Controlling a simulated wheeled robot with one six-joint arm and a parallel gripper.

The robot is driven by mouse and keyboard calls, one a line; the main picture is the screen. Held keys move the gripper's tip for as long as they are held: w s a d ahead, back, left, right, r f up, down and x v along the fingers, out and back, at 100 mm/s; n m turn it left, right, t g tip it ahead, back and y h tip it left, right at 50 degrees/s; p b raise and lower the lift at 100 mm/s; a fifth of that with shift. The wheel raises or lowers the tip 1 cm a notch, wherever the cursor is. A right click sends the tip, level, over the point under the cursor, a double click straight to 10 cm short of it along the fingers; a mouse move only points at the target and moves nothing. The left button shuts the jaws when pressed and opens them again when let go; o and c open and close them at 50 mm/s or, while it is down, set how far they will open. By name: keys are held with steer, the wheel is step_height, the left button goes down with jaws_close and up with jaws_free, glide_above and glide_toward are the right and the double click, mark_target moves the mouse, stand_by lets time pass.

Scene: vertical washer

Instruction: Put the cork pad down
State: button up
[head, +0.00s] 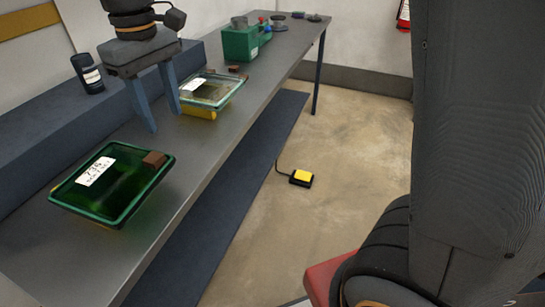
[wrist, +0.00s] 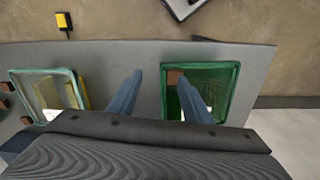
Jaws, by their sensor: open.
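A small brown cork pad (head: 154,159) sits on the upper right corner of a dark green glass pane (head: 108,213) with a white label. In the wrist view the pad (wrist: 174,77) shows at the corner of the green pane (wrist: 229,85). My gripper (head: 164,121) is open and empty, its blue fingers pointing down above the bench, behind the green pane in the head view. In the wrist view, the right finger of my gripper (wrist: 160,74) overlaps the green pane and the left finger is over bare bench.
A paler glass pane (head: 211,91) with a yellow piece under it lies farther along the grey bench (head: 188,147). More brown blocks (wrist: 27,120) are near it. A yellow pedal (head: 302,176) is on the floor.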

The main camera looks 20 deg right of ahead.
steer(key=s+d+f+m, duration=0.4)
steer(key=d+f, duration=0.3)
steer(key=d, duration=0.4)
steer(key=s+d+f+m, duration=0.4)
steer(key=s+d+f, duration=0.2)
steer(key=d, duration=0.6)
steer(key=shift+d+f+t, duration=0.3)
steer(key=shift+f+t, duration=0.1)
steer(key=shift+f, duration=0.5)
